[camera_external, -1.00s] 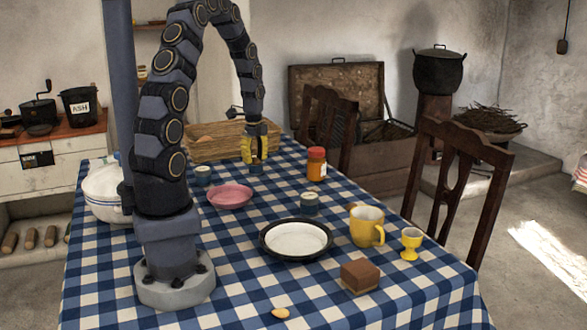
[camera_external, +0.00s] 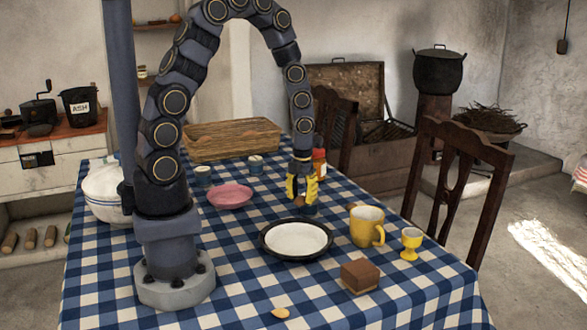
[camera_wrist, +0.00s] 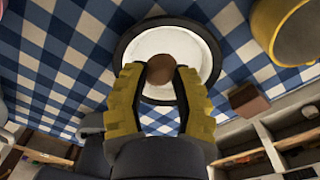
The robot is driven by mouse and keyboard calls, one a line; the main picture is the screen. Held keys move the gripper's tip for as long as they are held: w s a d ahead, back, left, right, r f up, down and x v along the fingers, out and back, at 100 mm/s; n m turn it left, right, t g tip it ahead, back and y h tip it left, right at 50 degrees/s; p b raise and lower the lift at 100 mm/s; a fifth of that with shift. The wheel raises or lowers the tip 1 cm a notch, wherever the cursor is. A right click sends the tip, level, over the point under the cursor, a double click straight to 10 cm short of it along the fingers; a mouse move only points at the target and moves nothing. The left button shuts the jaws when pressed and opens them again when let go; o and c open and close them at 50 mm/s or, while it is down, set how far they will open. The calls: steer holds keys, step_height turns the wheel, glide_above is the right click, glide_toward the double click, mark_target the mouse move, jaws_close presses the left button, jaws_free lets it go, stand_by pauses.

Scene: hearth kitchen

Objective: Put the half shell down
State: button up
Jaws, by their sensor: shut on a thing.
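My gripper (camera_external: 301,198) is shut on a small round brown thing, seemingly the half shell (camera_wrist: 160,69). It sits between the yellow fingertips in the wrist view and also shows in the external view (camera_external: 299,201). I cannot tell which way its hollow side faces. The gripper points down just behind the dark-rimmed white plate (camera_external: 296,238), in front of the orange jar (camera_external: 319,163). A pale tan shell-like piece (camera_external: 280,313) lies on the cloth near the front edge.
A yellow mug (camera_external: 367,227), a yellow egg cup (camera_external: 411,244) and a brown block (camera_external: 360,275) stand right of the plate. A wicker basket (camera_external: 230,139) lies behind.

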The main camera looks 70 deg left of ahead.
mark_target(308, 244)
steer(key=d+m, duration=0.2)
steer(key=d, duration=0.2)
steer(key=shift+s+d+f+m, duration=0.2)
steer(key=shift+f+m, duration=0.2)
step_height(308, 244, down, 8)
steer(key=shift+r, duration=0.1)
steer(key=shift+o, duration=1.6)
